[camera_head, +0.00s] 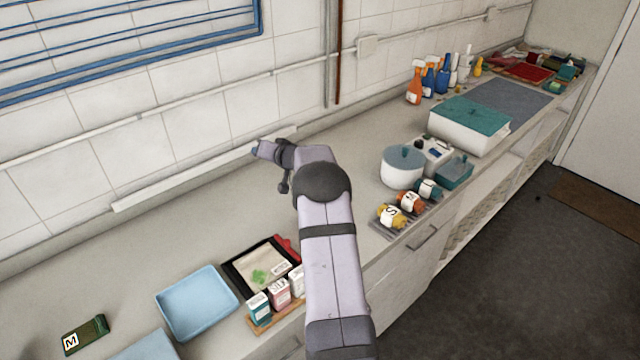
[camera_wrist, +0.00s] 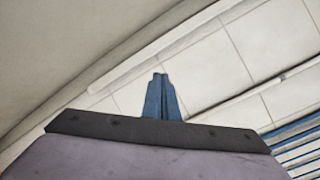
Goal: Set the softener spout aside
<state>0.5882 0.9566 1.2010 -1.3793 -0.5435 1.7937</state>
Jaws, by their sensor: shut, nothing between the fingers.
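I cannot pick out the softener spout for certain. A group of spray and squeeze bottles (camera_head: 429,80) stands at the back of the counter against the tiled wall, too small to tell their spouts apart. My gripper (camera_head: 256,148) is at the left end of my raised arm, over the counter near the wall. In the wrist view my gripper's blue fingers (camera_wrist: 160,96) are together and empty, with only counter and wall tiles beyond them.
A white box with a teal lid (camera_head: 470,125), a lidded pot (camera_head: 402,167) and several labelled jars (camera_head: 410,202) stand to the right. A light blue tray (camera_head: 196,302) and small cartons (camera_head: 279,294) are in front.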

